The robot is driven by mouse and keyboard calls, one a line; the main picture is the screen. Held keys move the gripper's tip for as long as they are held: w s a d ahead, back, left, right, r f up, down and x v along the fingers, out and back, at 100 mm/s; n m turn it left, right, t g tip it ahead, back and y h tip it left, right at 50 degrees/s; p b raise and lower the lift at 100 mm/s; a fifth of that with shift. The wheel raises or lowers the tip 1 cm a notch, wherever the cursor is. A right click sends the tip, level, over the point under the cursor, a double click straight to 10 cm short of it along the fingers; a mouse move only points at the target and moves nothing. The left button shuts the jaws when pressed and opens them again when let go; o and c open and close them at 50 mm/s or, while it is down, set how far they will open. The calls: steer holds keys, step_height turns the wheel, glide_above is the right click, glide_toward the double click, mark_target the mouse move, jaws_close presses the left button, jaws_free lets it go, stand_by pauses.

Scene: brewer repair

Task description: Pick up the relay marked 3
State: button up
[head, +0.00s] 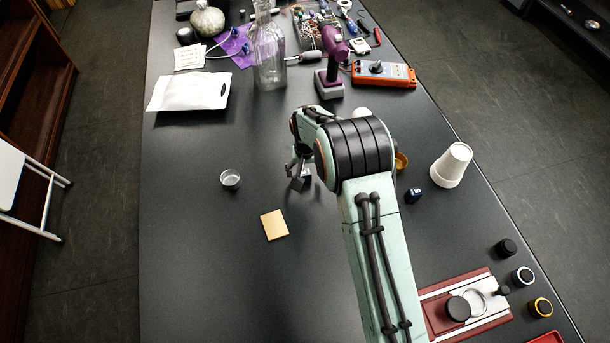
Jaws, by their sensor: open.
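My gripper (298,176) hangs over the middle of the dark table, partly hidden by my own arm. It is open, and I cannot make out anything held in it. A small dark blue block (414,195) lies right of my arm, apart from the gripper, with a pale mark on it. It may be a relay, but the mark is too small to read. I cannot tell which thing is the relay marked 3. The area below and behind my arm is hidden.
A small metal cup (230,179) and a yellow note pad (274,225) lie left of my arm. A white cup (452,165) stands at right. A red-and-white base (480,296) and several knobs are near right. A bottle (268,55), pouch and tools crowd the back. The left front is clear.

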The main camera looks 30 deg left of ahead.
steer(key=c, duration=1.2)
